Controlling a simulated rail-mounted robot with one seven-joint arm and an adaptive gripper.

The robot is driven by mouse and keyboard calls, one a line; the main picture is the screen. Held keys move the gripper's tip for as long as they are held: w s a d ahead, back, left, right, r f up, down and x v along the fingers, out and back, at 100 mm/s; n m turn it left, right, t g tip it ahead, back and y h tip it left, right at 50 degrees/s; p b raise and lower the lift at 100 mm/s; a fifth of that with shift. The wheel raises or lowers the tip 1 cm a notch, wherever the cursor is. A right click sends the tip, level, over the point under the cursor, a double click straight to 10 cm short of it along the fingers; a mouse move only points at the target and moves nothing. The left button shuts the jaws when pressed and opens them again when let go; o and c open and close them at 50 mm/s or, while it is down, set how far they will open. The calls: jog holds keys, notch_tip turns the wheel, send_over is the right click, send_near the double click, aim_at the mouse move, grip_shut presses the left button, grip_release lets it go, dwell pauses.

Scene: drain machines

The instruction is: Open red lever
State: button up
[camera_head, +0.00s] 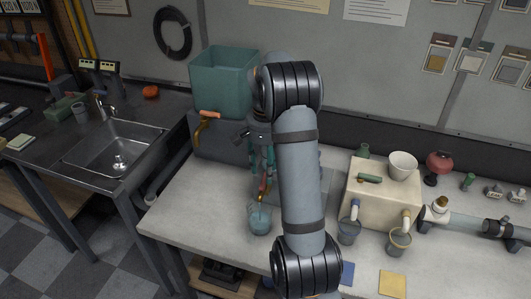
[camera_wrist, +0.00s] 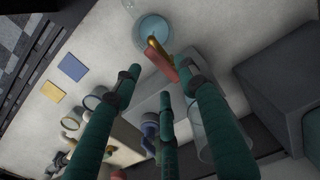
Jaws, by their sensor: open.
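The red lever (camera_wrist: 160,61) sits beside a brass spout (camera_wrist: 155,45) in the wrist view, above a blue-tinted cup (camera_wrist: 153,30). In the head view the red lever (camera_head: 263,187) is a small spot just above the cup (camera_head: 260,220), partly hidden by my gripper. My gripper (camera_head: 262,165) has green fingers, spread open and pointing down at the lever. In the wrist view my gripper's fingertips (camera_wrist: 160,74) are spread around the lever's near side, with nothing visibly held. Whether any finger touches it I cannot tell.
A teal tank (camera_head: 222,80) with an orange lever (camera_head: 210,114) stands behind to the left. A cream box (camera_head: 380,200) with a green lever (camera_head: 369,178) and cups beneath its spouts is to the right. A sink (camera_head: 115,150) is at far left. The front left tabletop is clear.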

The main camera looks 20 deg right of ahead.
aim_at(264, 183)
notch_tip(264, 183, up, 8)
jog(key=shift+r, duration=0.25)
dwell(0.4)
notch_tip(264, 183, down, 12)
jog(key=shift+r, duration=0.1)
dwell(0.3)
jog(key=shift+n, duration=0.3)
